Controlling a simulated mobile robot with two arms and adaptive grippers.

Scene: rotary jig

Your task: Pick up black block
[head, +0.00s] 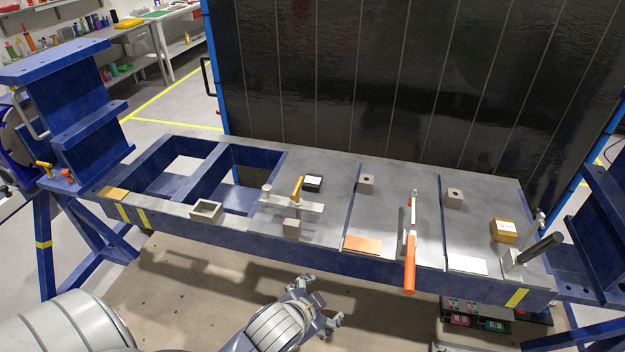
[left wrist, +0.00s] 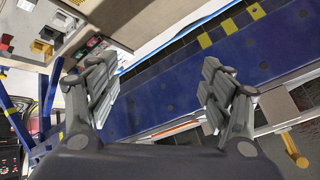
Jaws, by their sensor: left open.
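The black block (head: 312,183) has a white top face and lies on the grey plate of the blue jig, just behind a clamp with a yellow handle (head: 297,189). I cannot make out the black block in the left wrist view. My left gripper (head: 320,300) is open and empty in front of the jig's near edge, apart from the block. Its spread fingers also show in the left wrist view (left wrist: 160,88), with the blue jig beam (left wrist: 160,95) behind them. My right gripper is not in view.
The clamp and a grey block (head: 291,228) stand between my left gripper and the black block. A clamp with an orange handle (head: 410,262) sticks out over the near edge. An orange plate (head: 362,244) and a yellow-brown block (head: 503,230) lie further right. A dark panel (head: 400,80) stands behind.

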